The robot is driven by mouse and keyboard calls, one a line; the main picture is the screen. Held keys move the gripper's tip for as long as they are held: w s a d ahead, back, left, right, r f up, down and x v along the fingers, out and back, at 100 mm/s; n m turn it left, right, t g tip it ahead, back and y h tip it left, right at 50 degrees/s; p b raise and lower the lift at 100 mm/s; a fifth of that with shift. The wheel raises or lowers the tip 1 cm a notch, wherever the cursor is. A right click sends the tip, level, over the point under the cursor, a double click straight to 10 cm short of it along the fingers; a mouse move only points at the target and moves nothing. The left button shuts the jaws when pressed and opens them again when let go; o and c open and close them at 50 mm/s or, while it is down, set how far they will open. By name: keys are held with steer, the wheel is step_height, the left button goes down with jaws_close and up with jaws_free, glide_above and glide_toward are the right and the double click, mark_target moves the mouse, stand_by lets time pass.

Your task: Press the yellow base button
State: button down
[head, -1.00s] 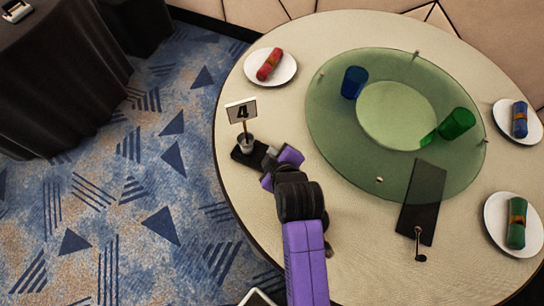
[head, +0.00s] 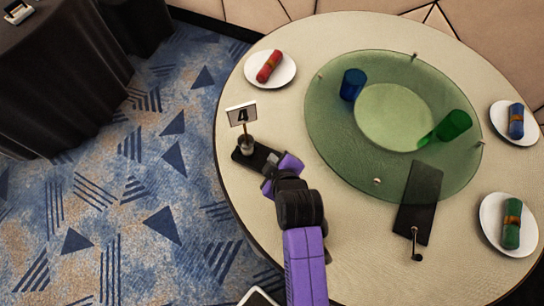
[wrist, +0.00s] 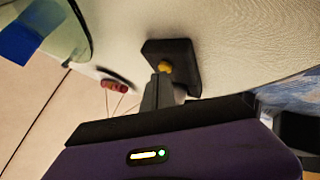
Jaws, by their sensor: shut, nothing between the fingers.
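The yellow button (wrist: 165,66) sits on a dark square-edged base (wrist: 185,52) in the wrist view. My gripper (wrist: 163,88) is shut and empty, with its tip right by the button; I cannot tell whether they touch. In the head view my gripper (head: 268,170) is at the right end of the dark base (head: 258,160), which carries a small cup-like holder and the number 4 sign (head: 242,114). The button is not visible in the head view.
The round table (head: 290,115) holds a green glass turntable (head: 335,150) with blue (head: 353,83) and green (head: 453,125) glasses. A black panel with a handle (head: 420,205) lies right of my arm. A plate with a red roll (head: 269,66) stands behind the sign.

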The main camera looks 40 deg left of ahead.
steer(key=shift+s+d+r+p, duration=0.1)
steer(key=shift+s+r+p, duration=0.05)
steer(key=shift+r+p, duration=1.85)
steer(key=shift+r, duration=0.15)
stand_by(0.6)
